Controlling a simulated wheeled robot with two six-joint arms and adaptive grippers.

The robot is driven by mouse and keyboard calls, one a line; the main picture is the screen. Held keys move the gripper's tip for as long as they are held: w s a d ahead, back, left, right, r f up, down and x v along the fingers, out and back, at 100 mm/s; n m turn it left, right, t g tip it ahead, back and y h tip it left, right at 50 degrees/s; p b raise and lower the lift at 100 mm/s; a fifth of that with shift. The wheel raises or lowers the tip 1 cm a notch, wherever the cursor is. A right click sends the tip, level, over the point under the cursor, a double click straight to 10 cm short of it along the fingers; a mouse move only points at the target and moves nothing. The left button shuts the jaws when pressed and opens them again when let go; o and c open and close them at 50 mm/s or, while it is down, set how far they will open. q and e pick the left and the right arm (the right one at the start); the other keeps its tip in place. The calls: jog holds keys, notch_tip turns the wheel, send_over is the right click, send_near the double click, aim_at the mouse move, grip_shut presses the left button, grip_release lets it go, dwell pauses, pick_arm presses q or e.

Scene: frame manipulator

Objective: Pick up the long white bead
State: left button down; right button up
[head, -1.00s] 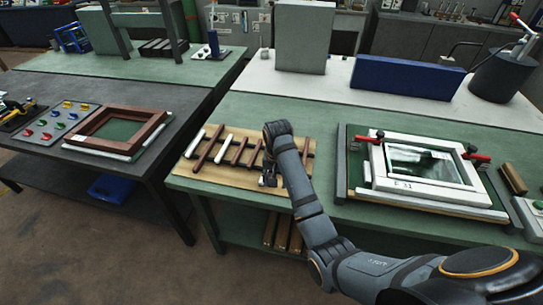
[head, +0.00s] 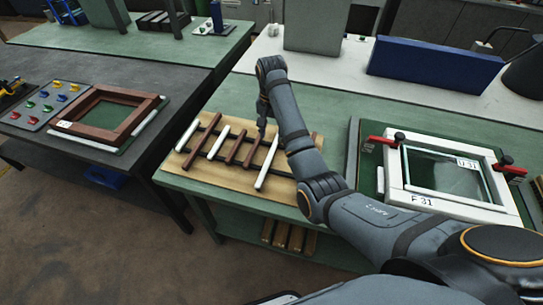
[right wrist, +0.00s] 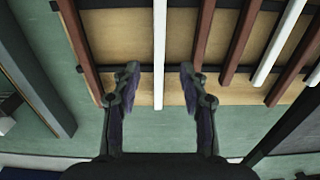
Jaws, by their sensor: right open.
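The long white bead (head: 267,163) lies among brown and white beads on the wooden board (head: 225,184). It is the rightmost white bead in the head view; its far end is near my arm. In the right wrist view it runs down the middle (right wrist: 159,50). My right gripper (head: 262,124) is over the far part of the board. In the right wrist view its fingers (right wrist: 158,88) are open, one on each side of the white bead, apart from it. The height of the fingertips above the bead cannot be told. My left gripper is not in view.
Brown beads lie on both sides of the white bead in the right wrist view, the nearest on the right (right wrist: 203,40). A white frame with red clamps (head: 450,208) stands to the right. A brown frame (head: 112,118) sits on the left table. A blue box (head: 435,65) stands behind.

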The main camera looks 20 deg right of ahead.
aim_at(272, 150)
jog(key=f, duration=0.2)
jog(key=f+p, duration=0.1)
jog(key=shift+w+d+f, duration=0.15)
jog(key=shift+w+d, duration=0.05)
jog(key=shift+w, duration=0.1)
jog(key=shift+s+f+p, duration=0.2)
jog(key=shift+f+p, duration=0.35)
jog(key=shift+f, duration=0.4)
notch_tip(272, 150, down, 3)
jog(key=shift+r, duration=0.1)
jog(key=shift+w+f, duration=0.1)
jog(key=shift+f, duration=0.2)
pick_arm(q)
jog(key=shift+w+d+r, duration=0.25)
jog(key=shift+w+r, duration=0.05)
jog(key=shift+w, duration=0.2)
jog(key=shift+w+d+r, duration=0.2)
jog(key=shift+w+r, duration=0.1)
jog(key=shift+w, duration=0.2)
pick_arm(e)
grip_shut()
